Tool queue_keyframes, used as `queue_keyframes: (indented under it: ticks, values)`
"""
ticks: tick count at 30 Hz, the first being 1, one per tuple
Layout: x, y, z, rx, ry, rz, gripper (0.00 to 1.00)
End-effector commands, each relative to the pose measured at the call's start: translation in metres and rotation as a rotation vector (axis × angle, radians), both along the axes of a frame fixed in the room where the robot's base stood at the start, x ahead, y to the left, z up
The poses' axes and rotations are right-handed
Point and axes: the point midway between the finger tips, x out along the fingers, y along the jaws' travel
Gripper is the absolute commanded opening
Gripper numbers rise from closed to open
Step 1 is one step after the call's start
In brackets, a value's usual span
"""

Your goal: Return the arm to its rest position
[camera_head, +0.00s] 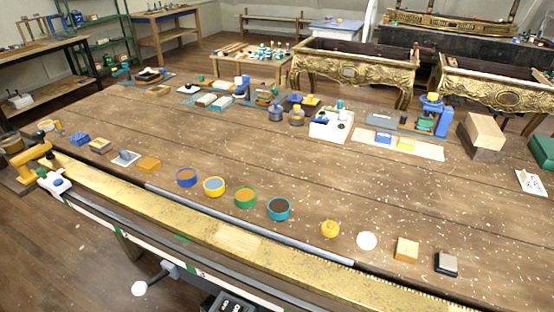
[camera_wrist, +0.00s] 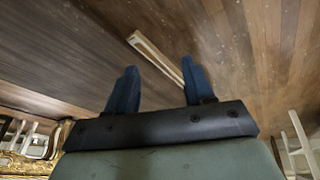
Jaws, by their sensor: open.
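My gripper (camera_wrist: 159,64) shows in the wrist view, with its two dark blue fingers spread apart and nothing between them. A pale wooden strip (camera_wrist: 155,55) lies on brown planks beyond the fingers; its distance is hard to judge. I cannot make out the gripper in the head view, so its place relative to the workbench (camera_head: 300,180) is not clear. The bench top is brown wood with pale flecks and carries many small items.
Along the bench front stand a blue-rimmed bowl (camera_head: 187,178), a yellow-rimmed bowl (camera_head: 214,187), a green-rimmed bowl (camera_head: 245,197) and a teal bowl (camera_head: 279,209). A gilt rail (camera_head: 180,211) runs along the near edge. Gilt consoles (camera_head: 352,70) stand behind. The bench middle is mostly clear.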

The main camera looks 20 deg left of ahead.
Motion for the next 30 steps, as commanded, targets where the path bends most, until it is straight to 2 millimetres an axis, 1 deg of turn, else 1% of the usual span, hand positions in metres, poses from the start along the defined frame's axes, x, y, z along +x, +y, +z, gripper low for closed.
queue_keyframes:
  ticks: [1, 5, 6, 8, 9, 11, 12, 14, 15, 17, 18, 20, 21, 23, 24, 30]
  values:
    - [0.013, -0.025, -0.004, -0.023, 0.012, -0.035, 0.52]
    - [0.039, -0.079, -0.014, -0.076, 0.046, -0.114, 0.52]
    - [0.045, -0.095, -0.017, -0.09, 0.058, -0.139, 0.52]
    - [0.054, -0.12, -0.021, -0.115, 0.076, -0.176, 0.52]
    - [0.06, -0.137, -0.024, -0.129, 0.088, -0.201, 0.52]
    - [0.066, -0.162, -0.027, -0.153, 0.108, -0.237, 0.52]
    - [0.07, -0.178, -0.029, -0.166, 0.122, -0.261, 0.52]
    - [0.074, -0.203, -0.032, -0.188, 0.144, -0.297, 0.52]
    - [0.076, -0.22, -0.034, -0.201, 0.159, -0.321, 0.52]
    - [0.078, -0.244, -0.036, -0.221, 0.181, -0.357, 0.52]
    - [0.079, -0.26, -0.038, -0.234, 0.196, -0.379, 0.52]
    - [0.079, -0.284, -0.04, -0.253, 0.222, -0.415, 0.52]
    - [0.079, -0.299, -0.041, -0.264, 0.238, -0.439, 0.52]
    - [0.077, -0.321, -0.042, -0.281, 0.264, -0.474, 0.52]
    - [0.075, -0.336, -0.043, -0.292, 0.282, -0.496, 0.52]
    - [0.059, -0.406, -0.044, -0.342, 0.377, -0.608, 0.52]
